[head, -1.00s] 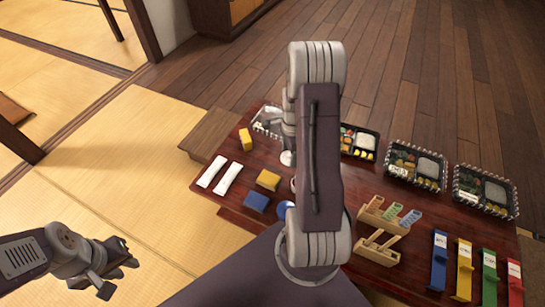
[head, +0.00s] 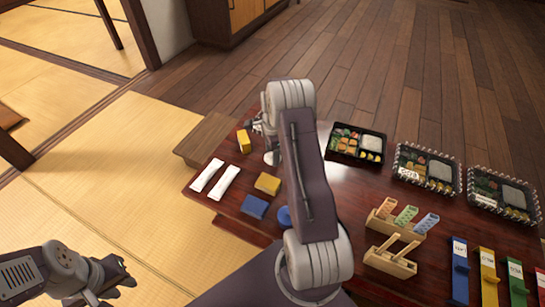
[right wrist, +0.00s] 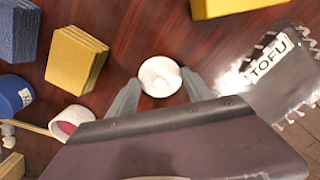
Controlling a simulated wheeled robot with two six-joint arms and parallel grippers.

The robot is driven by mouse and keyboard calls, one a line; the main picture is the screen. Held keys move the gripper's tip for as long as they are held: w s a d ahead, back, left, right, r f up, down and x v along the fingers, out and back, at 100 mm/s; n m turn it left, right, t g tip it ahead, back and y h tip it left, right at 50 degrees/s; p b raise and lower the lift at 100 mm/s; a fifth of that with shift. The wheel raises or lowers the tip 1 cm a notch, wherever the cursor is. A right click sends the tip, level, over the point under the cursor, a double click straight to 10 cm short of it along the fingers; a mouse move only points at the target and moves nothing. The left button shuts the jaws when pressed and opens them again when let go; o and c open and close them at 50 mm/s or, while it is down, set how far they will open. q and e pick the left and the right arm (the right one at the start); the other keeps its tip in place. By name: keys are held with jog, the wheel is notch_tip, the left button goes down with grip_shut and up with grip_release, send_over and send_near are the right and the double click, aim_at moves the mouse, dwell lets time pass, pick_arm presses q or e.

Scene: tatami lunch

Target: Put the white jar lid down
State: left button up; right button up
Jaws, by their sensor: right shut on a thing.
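The white jar lid (right wrist: 158,78) is round, with a small raised middle. It lies between the two fingertips of my right gripper (right wrist: 158,92) in the right wrist view, close above the dark red table. My right gripper (head: 271,157) is shut on it, near the table's far left part in the head view. An open white jar (right wrist: 72,122) with pink-red contents stands left of the gripper in the right wrist view, partly hidden by my arm. My left gripper (head: 116,272) hangs over the tatami at lower left; its jaws are unclear.
Yellow blocks (right wrist: 75,60), a blue block (right wrist: 18,28), a blue jar (right wrist: 12,95) and a packet marked TOFU (right wrist: 270,75) surround the lid. Bento boxes (head: 357,143) and a wooden rack (head: 390,255) stand to the right. Bare table lies around the lid.

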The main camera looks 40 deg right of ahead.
jog(key=o, duration=1.3)
notch_tip(320, 180, up, 12)
jog(key=p, duration=0.8)
jog(key=s+a+r+n, duration=0.3)
jog(key=a+n, duration=0.3)
jog(key=a, duration=0.1)
jog(key=s+a+r+n, duration=0.2)
jog(key=s+a+n, duration=0.1)
jog(key=a+n, duration=0.3)
jog(key=s+a+n, duration=0.2)
jog(key=s+n, duration=0.1)
jog(key=s, duration=0.1)
jog(key=s+a+n, duration=0.3)
jog(key=s, duration=0.1)
jog(key=s+a+r+n+t, duration=0.1)
jog(key=s+a+n, duration=0.2)
jog(key=s, duration=0.1)
jog(key=shift+a, duration=0.2)
